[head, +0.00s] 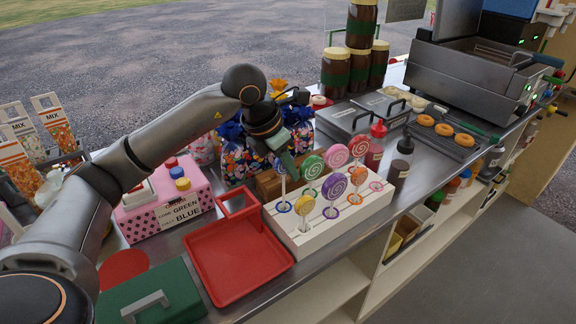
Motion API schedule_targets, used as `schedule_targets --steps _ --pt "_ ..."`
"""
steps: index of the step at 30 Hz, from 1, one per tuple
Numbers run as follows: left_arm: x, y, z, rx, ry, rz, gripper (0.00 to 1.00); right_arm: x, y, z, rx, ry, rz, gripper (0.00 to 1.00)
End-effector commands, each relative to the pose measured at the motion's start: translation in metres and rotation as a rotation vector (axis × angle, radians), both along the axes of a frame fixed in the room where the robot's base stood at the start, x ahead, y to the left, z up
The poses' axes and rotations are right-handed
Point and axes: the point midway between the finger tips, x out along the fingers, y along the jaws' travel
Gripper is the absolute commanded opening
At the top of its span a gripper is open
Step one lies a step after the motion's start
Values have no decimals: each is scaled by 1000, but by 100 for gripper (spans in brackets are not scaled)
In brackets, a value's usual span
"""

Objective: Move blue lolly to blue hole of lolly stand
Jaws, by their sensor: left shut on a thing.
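The lolly stand (315,239) is a white block on the metal counter with coloured rings around its holes. My left gripper (285,158) is over the stand's back left corner, pointing down and shut on the blue lolly (279,169). The gripper partly covers the lolly's head. Its stick points down, roughly upright, towards the blue hole (284,207) at the stand's left end; I cannot tell whether the tip is inside. My right gripper is not in view.
A red tray (232,262) lies left of the stand, beside a green box (165,296). A pink box (165,205) with buttons reads "TURN GREEN, LAST BLUE". Sweet bags (238,165) stand behind my gripper. Sauce bottles (400,165) stand on the right.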

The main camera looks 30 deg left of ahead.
Motion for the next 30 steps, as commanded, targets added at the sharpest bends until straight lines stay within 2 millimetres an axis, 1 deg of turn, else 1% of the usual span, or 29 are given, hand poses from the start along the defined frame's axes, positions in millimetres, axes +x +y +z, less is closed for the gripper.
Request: schedule_targets --steps 11,21,30 --pt "0 0 -2 0 0 0 0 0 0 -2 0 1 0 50" --pt "0 0 -13 0 0 0 0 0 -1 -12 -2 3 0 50" --pt "0 0 -13 0 0 0 0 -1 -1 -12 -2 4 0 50"
